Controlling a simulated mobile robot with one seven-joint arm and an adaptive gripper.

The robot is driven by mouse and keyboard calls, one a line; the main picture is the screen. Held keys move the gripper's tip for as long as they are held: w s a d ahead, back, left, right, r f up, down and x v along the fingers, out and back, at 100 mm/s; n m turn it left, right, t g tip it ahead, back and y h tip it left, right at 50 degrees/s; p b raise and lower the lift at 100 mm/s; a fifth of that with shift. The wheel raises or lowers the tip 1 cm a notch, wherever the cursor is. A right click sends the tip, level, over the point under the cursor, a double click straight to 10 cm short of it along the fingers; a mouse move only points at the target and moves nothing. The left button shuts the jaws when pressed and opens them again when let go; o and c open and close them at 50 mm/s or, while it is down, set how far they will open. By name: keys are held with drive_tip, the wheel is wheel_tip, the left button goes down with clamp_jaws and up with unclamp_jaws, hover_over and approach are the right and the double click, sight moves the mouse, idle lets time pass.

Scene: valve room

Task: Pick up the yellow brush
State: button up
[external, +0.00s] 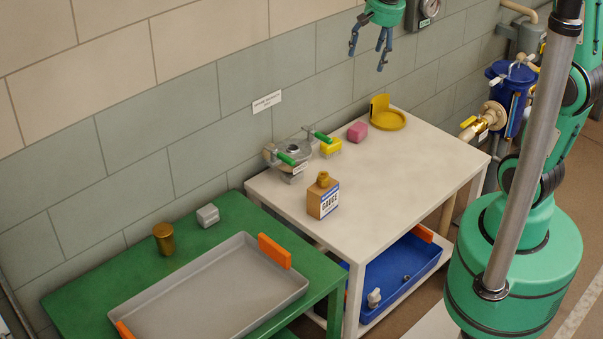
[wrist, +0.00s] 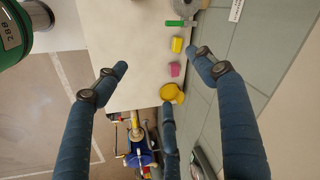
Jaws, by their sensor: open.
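The yellow brush (external: 331,149) is a small block with pale bristles under it. It stands on the white table (external: 420,163) near the wall, between the grey clamp-like fixture with green handles (external: 292,154) and a pink block (external: 357,131). In the wrist view the brush (wrist: 177,44) is a small yellow block between the open fingers, well beyond them. My gripper (external: 368,58) is open and empty, high above the back of the table; it also shows in the wrist view (wrist: 160,66) with its dark blue fingers spread. Nothing covers the brush.
A yellow dustpan-like holder (external: 388,119) stands at the table's back corner. A green table (external: 222,229) with a grey tray (external: 247,270) is at left. Blue and brass valve equipment (external: 508,92) is at right.

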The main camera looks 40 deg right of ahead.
drive_tip(key=w+d+f+m+g, duration=0.1)
drive_tip(key=w+d+f+m, duration=0.15)
drive_tip(key=w+f, duration=0.4)
drive_tip(key=w+d+f+m+g, duration=0.1)
drive_tip(key=w+f+m, duration=0.2)
drive_tip(key=w+f, duration=0.35)
drive_tip(key=m+g+b, duration=0.1)
drive_tip(key=m+b, duration=0.1)
drive_tip(key=m, duration=0.3)
hover_over(331, 148)
drive_tip(key=d, duration=0.2)
wheel_tip(331, 148, down, 19)
drive_tip(key=shift+w+d+r+n, duration=0.15)
drive_tip(key=shift+w+n, duration=0.1)
drive_tip(key=shift+w, duration=0.15)
drive_tip(key=shift+f+b, duration=0.6)
drive_tip(key=shift+f, duration=3.7)
drive_tip(key=shift+w+f+b, duration=0.1)
drive_tip(key=shift+f+b, duration=0.65)
drive_tip(key=shift+f, duration=1.85)
